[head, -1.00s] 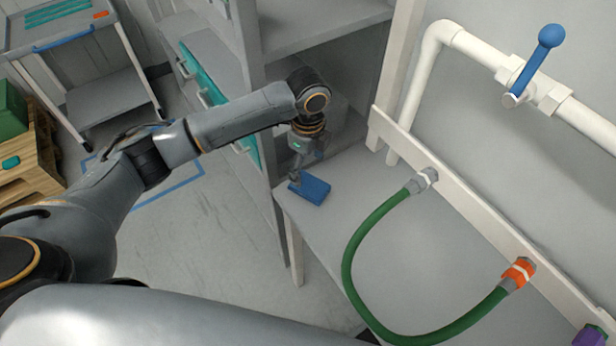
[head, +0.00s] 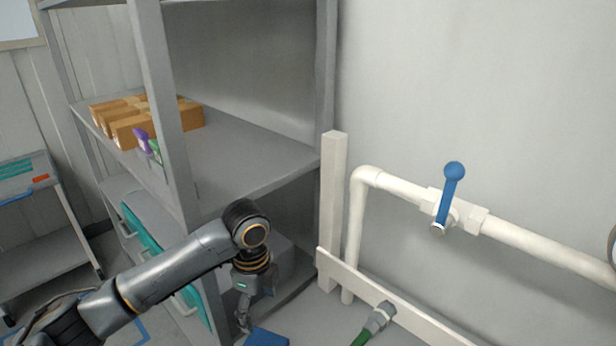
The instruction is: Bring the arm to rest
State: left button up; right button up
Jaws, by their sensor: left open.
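My left arm comes in from the lower left. My left gripper (head: 243,318) points down at the bottom of the view, open, just left of a blue block (head: 266,337) on the grey bench (head: 318,326). The block is cut off by the bottom edge of the view. I cannot tell whether the fingers touch it. My right gripper is not in view.
A grey shelf unit (head: 240,160) with several cardboard boxes (head: 150,122) stands behind my arm. A white pipe (head: 540,245) with a blue valve handle (head: 452,190) runs along the wall. A green hose (head: 364,338) meets a grey fitting (head: 380,316). A cart (head: 35,225) stands left.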

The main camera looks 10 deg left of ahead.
pick_arm(q)
jog(key=s+d+f+n+h, duration=0.1)
jog(key=s+d+f+n, duration=0.1)
jog(key=s+f, duration=0.1)
jog(key=s+d+f+n+t+h, duration=0.1)
jog(key=s+d+f+n, duration=0.2)
jog(key=s, duration=0.2)
jog(key=s+d+f+n+t+h, duration=0.1)
jog(key=s+d+f+n, duration=0.1)
jog(key=s+f, duration=0.1)
jog(key=shift+s+d+f, duration=0.1)
jog(key=shift+s+d, duration=0.15)
jog(key=shift+s, duration=0.3)
jog(key=s+a+f+n+t+y, duration=0.2)
jog(key=s+a+n+y, duration=0.1)
jog(key=s+a+n, duration=0.95)
notch_tip(320, 180, down, 26)
jog(key=s+g+b, duration=0.1)
jog(key=g, duration=0.1)
jog(key=s+a+f, duration=0.1)
jog(key=s+f, duration=0.7)
jog(key=f, duration=0.1)
jog(key=s+a+f+g+b, duration=0.1)
jog(key=s+a+f, duration=0.1)
jog(key=s+f, duration=0.7)
jog(key=shift+s+a+f+m, duration=0.25)
jog(key=shift+s+f+m, duration=0.05)
jog(key=shift+m, duration=0.15)
